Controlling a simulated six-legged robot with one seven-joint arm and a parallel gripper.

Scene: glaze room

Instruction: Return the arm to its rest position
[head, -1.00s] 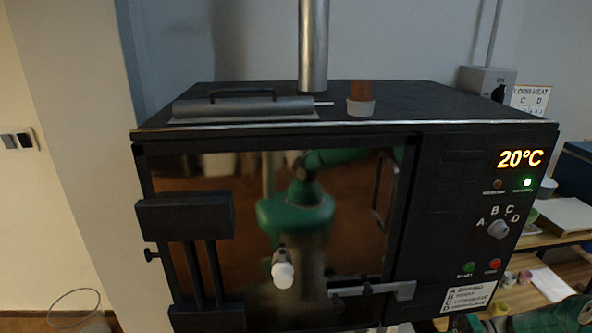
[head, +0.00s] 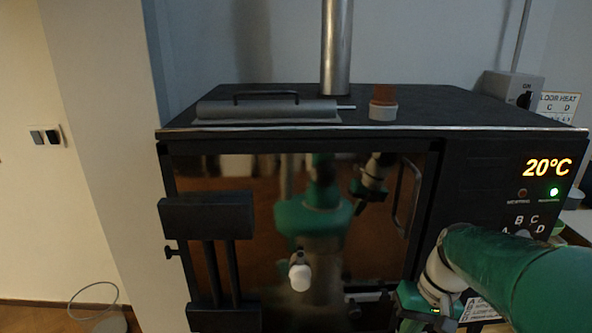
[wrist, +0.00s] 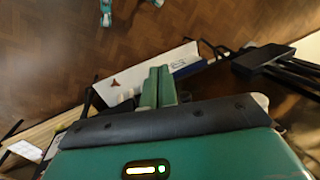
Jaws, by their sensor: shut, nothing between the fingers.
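My arm, green and white, reaches into the head view from the right edge, in front of the kiln's lower right side. Its wrist end runs to the bottom of that view, and I cannot make out the fingertips there. In the wrist view my gripper (wrist: 160,84) shows two green fingers side by side, shut, with nothing between them. The wrist view looks down over the wooden floor (wrist: 210,22).
The black kiln (head: 440,118) fills the middle, close to my arm; its door (head: 340,230) looks closed and mirrors my body. A white panel (wrist: 135,77) lies beyond my fingers.

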